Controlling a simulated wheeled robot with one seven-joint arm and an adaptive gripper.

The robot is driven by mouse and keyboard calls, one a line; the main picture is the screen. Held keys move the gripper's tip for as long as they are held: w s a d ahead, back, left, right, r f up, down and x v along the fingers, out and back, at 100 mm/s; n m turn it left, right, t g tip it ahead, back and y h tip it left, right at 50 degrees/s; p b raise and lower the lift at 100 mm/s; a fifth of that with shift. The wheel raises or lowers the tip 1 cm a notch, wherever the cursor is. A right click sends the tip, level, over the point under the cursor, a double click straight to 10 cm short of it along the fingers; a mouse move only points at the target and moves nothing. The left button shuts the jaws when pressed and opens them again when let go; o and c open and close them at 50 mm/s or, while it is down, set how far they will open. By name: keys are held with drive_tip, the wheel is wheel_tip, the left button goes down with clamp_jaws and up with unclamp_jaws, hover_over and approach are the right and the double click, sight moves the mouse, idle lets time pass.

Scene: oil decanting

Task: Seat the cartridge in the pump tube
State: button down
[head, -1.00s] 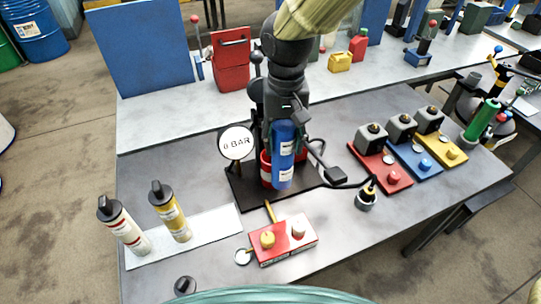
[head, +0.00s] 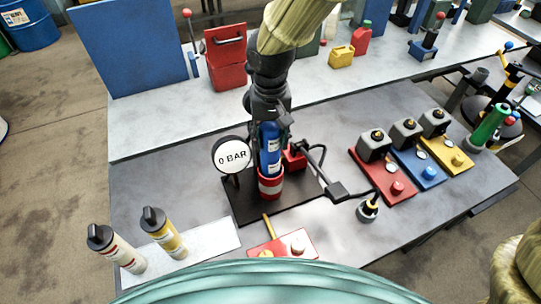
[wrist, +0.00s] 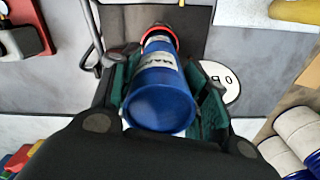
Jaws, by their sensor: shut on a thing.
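The blue cartridge (head: 270,150) stands upright in my gripper (head: 268,122), which is shut around its upper part. The pump tube (head: 270,184), red with a white band, stands on a dark base plate. The cartridge's lower end meets the tube's mouth and appears to be inside it; how deep I cannot tell. In the wrist view the cartridge (wrist: 160,98) lies between the green-padded fingers of my gripper (wrist: 164,92), its near end facing the camera. The red tube rim (wrist: 159,33) shows around its far end.
A round gauge reading 0 BAR (head: 233,156) stands close left of the tube. A black lever and hose (head: 335,190) lie to the right. Two cartridges, white (head: 118,250) and yellow (head: 164,234), stand front left. Red, blue and yellow blocks sit right.

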sight(270, 125)
drive_tip(key=shift+f+p, duration=0.85)
drive_tip(key=shift+f, duration=3.55)
drive_tip(key=c, duration=1)
unclamp_jaws()
wheel_tip(270, 125, up, 11)
drive_tip(key=b, duration=0.2)
drive_tip(key=shift+r+b, duration=0.2)
drive_tip(key=shift+b, duration=0.15)
drive_tip(key=shift+r, duration=0.45)
drive_tip(key=shift+s, duration=0.1)
